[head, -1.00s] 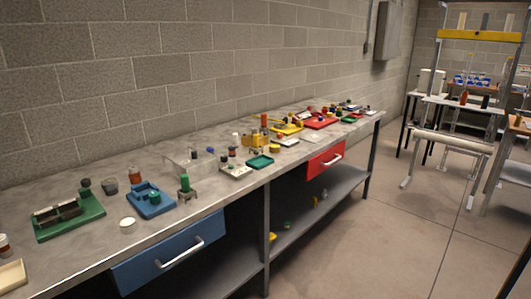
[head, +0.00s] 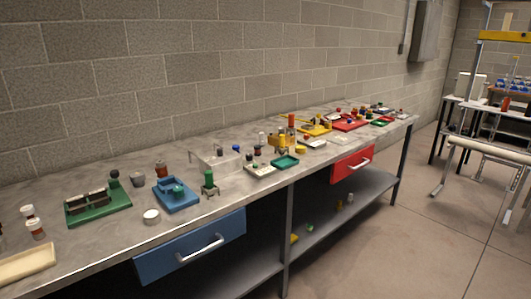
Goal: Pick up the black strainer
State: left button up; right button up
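I cannot make out a black strainer for certain at this size. Dark items lie in the green tray (head: 98,214) at the left of the long workbench (head: 120,246), too small to name. Neither of my grippers is in view.
The bench runs along a block wall. A blue drawer (head: 172,265) and a red drawer (head: 340,171) are under its top. A cream tray (head: 27,264) lies at the near left. Red and yellow trays crowd the far end. Open floor (head: 420,250) lies to the right.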

aim_at(257, 148)
jog(key=i+l+u, duration=0.25)
jog(key=i, duration=0.3)
jog(key=i+l+u, duration=0.25)
jog(key=i, duration=0.25)
jog(key=l, duration=0.1)
